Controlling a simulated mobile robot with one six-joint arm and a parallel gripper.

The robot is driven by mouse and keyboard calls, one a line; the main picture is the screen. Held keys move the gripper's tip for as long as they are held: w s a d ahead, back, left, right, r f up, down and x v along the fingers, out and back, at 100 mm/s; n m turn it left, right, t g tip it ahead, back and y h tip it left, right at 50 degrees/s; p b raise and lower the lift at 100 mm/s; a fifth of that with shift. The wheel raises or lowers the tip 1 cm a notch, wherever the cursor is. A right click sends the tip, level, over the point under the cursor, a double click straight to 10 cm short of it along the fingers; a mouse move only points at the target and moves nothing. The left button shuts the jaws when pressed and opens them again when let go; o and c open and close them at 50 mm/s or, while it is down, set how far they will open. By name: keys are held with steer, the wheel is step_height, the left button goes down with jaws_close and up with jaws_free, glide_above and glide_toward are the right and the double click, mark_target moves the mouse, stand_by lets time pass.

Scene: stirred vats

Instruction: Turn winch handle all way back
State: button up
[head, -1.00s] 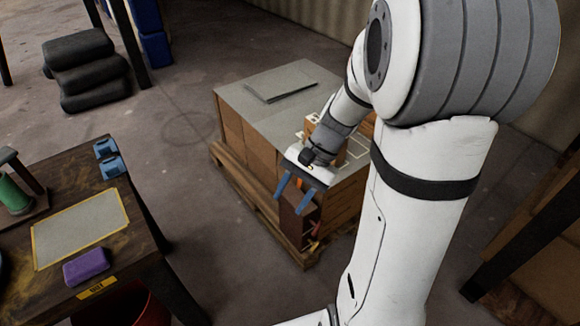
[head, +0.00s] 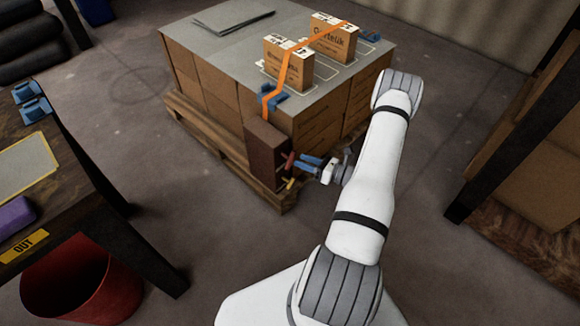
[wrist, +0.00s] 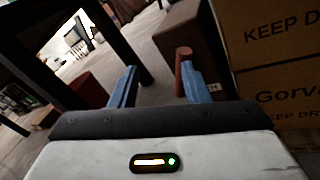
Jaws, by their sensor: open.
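The winch (head: 266,155) is a dark brown box on the near corner of the carton stack, with an orange strap (head: 272,98) running up from it. Its red handle (head: 288,166) sticks out on the right side, with a small yellow part (head: 290,184) below. My gripper (head: 299,163) has blue fingers, open, pointing left at the handle from the right. In the wrist view the red handle (wrist: 183,65) overlaps the right finger's inner edge, with the winch (wrist: 182,38) behind. I cannot tell whether they touch. The gap between the fingers looks empty otherwise.
The cartons stand on a wooden pallet (head: 228,165); two small boxes (head: 288,66) lie under the strap on the grey top. A dark table (head: 85,190) and red bin (head: 80,284) are at the left. A shelf (head: 515,130) stands right. Floor between is clear.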

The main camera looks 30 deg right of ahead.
mark_target(291, 159)
steer(key=w+f, duration=0.1)
steer(key=w, duration=0.1)
steer(key=w+a+f+m+h+b, duration=0.1)
steer(key=w, duration=0.1)
steer(key=w+a+f+m+t+b, duration=0.1)
steer(key=shift+w+a+f, duration=0.25)
steer(key=shift+w+f, duration=0.15)
steer(key=shift+c, duration=0.4)
